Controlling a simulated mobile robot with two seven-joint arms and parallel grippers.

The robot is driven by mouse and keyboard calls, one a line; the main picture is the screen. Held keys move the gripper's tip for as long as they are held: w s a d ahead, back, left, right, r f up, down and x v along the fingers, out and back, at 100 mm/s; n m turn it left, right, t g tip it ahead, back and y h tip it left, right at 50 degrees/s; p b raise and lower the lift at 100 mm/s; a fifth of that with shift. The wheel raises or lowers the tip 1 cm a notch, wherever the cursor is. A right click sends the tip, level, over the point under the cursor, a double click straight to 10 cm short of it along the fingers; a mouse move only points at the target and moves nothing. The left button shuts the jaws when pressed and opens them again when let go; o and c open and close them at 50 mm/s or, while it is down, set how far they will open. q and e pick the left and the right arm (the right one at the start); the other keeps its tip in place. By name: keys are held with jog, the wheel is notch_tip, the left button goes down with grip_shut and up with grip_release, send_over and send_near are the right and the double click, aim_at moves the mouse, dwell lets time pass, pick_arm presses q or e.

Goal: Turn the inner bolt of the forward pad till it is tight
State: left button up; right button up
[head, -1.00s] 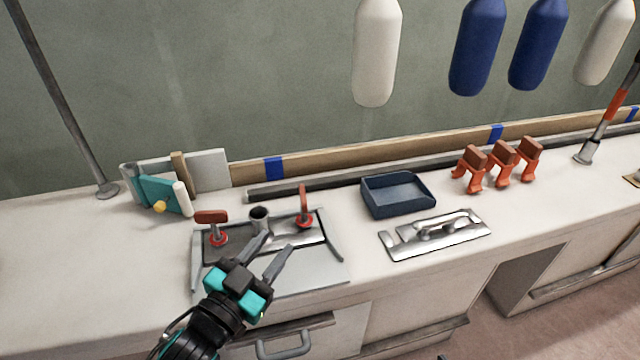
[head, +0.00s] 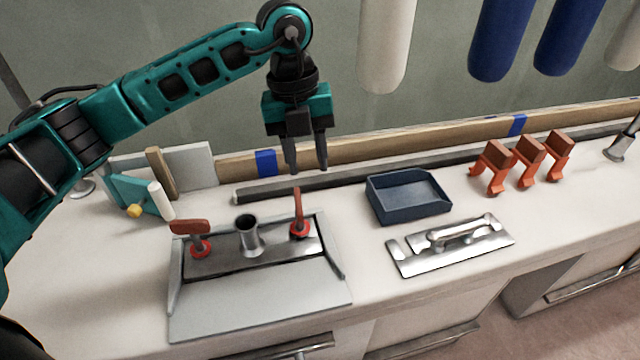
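A metal pad plate (head: 275,259) lies on a grey tray-like base (head: 260,299) on the counter, with an upright metal tube (head: 248,238) in its middle. A red-handled bolt (head: 192,232) stands at its left end, its handle lying crosswise. Another red-handled bolt (head: 299,218) stands at its right end, its handle seen nearly end-on. Both have red rings at the foot. I cannot tell which is the inner one. My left gripper (head: 308,170) points down, open and empty, its fingertips above the right bolt in the picture, apart from it. My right gripper is out of view.
A dark blue tray (head: 408,208) and a metal plate with a cleat (head: 450,245) are to the right. Several orange clamps (head: 495,170) stand beyond. A teal tool (head: 135,192) is at back left. White and blue fenders (head: 385,40) hang above.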

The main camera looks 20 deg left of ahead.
aim_at(297, 193)
pick_arm(q)
jog(key=shift+n+y, duration=0.5)
jog(key=shift+y, duration=0.4)
jog(key=a+f, duration=0.1)
jog(key=f, duration=0.2)
jog(key=w+a+f+b, duration=0.1)
jog(key=f, duration=0.3)
jog(key=a+f, duration=0.1)
jog(key=f, duration=0.3)
jog(key=shift+w+f, duration=0.15)
jog(key=shift+w, duration=0.2)
grip_shut()
